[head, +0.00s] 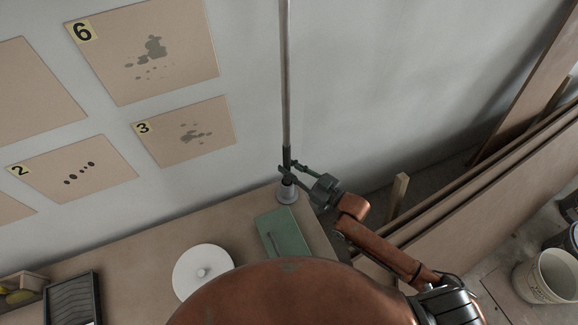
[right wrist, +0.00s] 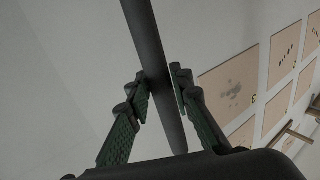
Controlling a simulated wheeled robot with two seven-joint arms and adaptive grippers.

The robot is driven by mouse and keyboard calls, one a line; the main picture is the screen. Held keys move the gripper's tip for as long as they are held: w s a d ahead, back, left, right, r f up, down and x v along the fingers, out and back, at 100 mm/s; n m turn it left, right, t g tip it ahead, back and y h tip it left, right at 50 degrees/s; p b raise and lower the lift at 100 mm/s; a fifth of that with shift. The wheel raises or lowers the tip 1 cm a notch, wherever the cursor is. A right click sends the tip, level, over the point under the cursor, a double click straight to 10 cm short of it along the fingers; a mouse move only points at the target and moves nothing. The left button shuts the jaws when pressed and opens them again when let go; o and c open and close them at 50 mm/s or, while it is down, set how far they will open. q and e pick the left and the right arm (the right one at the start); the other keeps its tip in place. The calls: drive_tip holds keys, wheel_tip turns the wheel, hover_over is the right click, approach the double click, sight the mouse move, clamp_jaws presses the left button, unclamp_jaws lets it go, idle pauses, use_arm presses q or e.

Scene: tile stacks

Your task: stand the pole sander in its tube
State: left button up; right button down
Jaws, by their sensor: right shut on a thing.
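The pole sander (head: 286,75) is a long thin grey pole, close to upright in front of the wall; its top runs out of the head view. My right gripper (head: 287,168) is shut on its lower part. In the right wrist view the pole (right wrist: 148,50) passes between the two green-padded fingers (right wrist: 163,88). The tube (head: 288,194) is a short grey holder on the table, right under the gripper. The pole's lower end meets the tube's mouth in the picture; I cannot tell how deep it sits. My left gripper is not in view.
A green tray-like thing (head: 282,236) and a white round lid (head: 203,272) lie on the table (head: 140,262). A black ribbed tray (head: 72,300) is at the left. Numbered boards (head: 185,132) hang on the wall. Planks (head: 465,185) and buckets (head: 548,276) stand at the right.

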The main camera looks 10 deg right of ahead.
drive_tip(key=shift+f, duration=0.2)
idle(0.3)
drive_tip(key=c, duration=1.6)
unclamp_jaws()
drive_tip(key=shift+f, duration=0.1)
drive_tip(key=v, duration=1.2)
